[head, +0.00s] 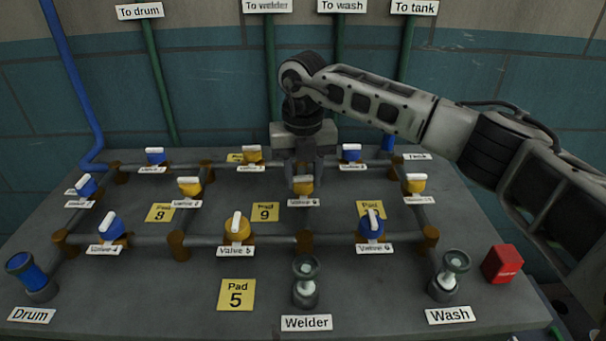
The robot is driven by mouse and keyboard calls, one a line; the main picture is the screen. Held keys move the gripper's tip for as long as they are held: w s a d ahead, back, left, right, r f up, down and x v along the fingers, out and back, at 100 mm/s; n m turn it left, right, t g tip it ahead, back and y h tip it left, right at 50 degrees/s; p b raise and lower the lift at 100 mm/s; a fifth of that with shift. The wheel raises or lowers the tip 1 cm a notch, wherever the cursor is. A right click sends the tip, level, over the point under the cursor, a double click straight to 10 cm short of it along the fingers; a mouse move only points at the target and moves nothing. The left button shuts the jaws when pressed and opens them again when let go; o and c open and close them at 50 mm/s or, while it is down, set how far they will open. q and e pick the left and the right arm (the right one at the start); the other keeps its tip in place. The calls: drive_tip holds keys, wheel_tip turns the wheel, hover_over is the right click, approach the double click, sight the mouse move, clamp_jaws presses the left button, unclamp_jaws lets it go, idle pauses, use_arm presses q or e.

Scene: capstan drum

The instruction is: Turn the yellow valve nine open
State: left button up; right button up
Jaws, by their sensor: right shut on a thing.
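A yellow valve (303,188) sits on the middle pipe run, right of centre, with a small white label below it that is too small to read surely. A yellow pad marked 9 (265,212) lies to its left. My right gripper (303,176) reaches down from above and behind, its fingers shut on this valve's handle. The fingers cover most of the handle, so I cannot tell which way it points. My left gripper is not in view.
Several other yellow and blue valves sit on the pipes, including Valve 5 (238,232) and a blue valve (371,228) in front. A red box (503,264) stands at the right. The Welder (306,283) and Wash (450,277) fittings stand along the front.

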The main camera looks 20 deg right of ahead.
drive_tip(key=n, duration=0.4)
drive_tip(key=shift+b, duration=0.35)
drive_tip(key=n, duration=0.4)
drive_tip(key=shift+n+b, duration=0.3)
drive_tip(key=shift+n, duration=0.1)
drive_tip(key=n, duration=0.5)
drive_tip(key=shift+r+n, duration=0.1)
drive_tip(key=shift+n, duration=0.3)
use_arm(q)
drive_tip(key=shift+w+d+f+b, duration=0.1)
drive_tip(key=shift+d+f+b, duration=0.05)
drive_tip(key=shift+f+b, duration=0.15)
use_arm(e)
drive_tip(key=shift+n, duration=0.9)
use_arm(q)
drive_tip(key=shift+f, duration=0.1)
use_arm(e)
drive_tip(key=o, duration=1)
